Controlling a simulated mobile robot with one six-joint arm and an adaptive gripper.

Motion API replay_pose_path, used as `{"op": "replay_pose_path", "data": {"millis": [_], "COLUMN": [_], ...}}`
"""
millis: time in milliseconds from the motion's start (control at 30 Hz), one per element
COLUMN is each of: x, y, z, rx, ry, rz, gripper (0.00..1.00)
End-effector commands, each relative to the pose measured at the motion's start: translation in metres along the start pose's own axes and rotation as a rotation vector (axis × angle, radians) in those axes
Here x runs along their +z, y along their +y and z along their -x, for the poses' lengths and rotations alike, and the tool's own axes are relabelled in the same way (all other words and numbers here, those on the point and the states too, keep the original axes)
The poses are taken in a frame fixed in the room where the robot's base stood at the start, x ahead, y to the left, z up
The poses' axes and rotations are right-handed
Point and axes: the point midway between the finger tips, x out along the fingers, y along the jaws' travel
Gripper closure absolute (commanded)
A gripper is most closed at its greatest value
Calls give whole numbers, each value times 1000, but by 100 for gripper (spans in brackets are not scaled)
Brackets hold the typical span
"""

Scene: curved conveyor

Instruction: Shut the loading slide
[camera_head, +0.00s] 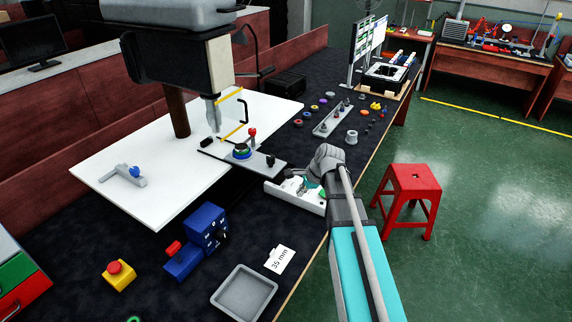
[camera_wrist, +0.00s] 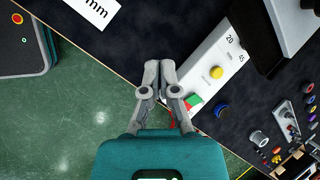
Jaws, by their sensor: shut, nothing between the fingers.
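The loading slide (camera_head: 222,151) is a flat grey bar sticking out of the drill press over the front of its white table. It carries a round green and yellow part (camera_head: 242,151) and a dark knob near its outer end. In the wrist view the slide's end (camera_wrist: 282,28) is at the top right, partly cut off by the frame. My gripper (camera_wrist: 160,66) is shut and empty. In the head view my wrist hides the fingertips.
A blue device (camera_head: 208,230), a red-topped yellow button box (camera_head: 118,273) and a grey tray (camera_head: 244,293) stand at the near side. A red stool (camera_head: 412,183) stands on the floor at right.

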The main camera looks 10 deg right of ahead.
Motion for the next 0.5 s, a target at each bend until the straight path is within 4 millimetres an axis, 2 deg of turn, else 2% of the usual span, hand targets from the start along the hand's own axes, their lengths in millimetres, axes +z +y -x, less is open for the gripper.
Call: {"op": "replay_pose_path", "data": {"millis": [33,300,500], "x": [-3,-20,-30], "y": [-10,-44,-59], "z": [12,54,74], "rx": [-28,-153,-195], "ry": [-22,-169,-254], "rz": [-88,-554,-770], "gripper": [100,100,100]}}
